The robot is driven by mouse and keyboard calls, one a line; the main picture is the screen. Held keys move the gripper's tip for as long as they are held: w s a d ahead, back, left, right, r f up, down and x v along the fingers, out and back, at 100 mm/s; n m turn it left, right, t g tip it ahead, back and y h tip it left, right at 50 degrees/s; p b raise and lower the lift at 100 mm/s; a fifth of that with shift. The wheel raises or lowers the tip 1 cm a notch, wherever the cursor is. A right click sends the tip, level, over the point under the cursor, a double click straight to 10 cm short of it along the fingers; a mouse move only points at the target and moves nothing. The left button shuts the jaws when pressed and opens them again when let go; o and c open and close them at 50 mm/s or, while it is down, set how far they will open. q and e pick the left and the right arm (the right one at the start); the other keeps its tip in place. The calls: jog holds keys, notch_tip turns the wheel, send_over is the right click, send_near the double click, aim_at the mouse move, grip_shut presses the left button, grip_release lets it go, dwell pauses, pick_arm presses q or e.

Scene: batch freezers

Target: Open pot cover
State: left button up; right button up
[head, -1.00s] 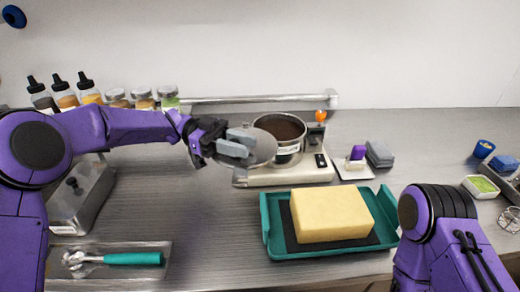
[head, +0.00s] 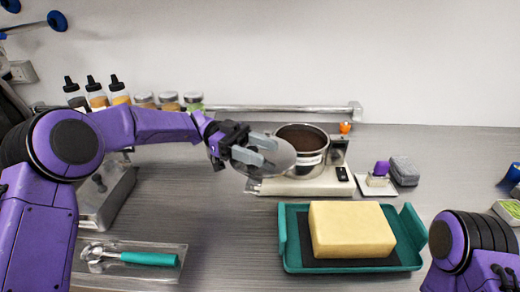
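The pot (head: 313,160) stands on a pale appliance base at the back of the counter, its top uncovered and dark brown contents showing. The pot cover (head: 282,153), a round grey metal disc, is tilted at the pot's left front side, off the opening. My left gripper (head: 263,152) is at the cover's left side with its grey fingers shut on it; the exact grip point is hidden. Of my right arm only a purple and black part shows at the lower right; its gripper is out of view.
A teal tray (head: 291,259) with a yellow block (head: 350,229) lies in front of the pot. A scoop (head: 148,258) lies in a clear tray at lower left. Bottles and jars line the back left. Bare counter (head: 228,222) lies between the trays.

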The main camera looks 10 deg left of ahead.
pick_arm(q)
notch_tip(320, 180, up, 3)
jog(key=shift+w+b, duration=0.1)
jog(key=shift+b, duration=0.85)
jog(key=s+d+r+b, duration=0.2)
jog(key=s+r, duration=0.8)
jog(key=s, duration=0.4)
jog(key=shift+d+b, duration=0.2)
jog(key=shift+b, duration=0.15)
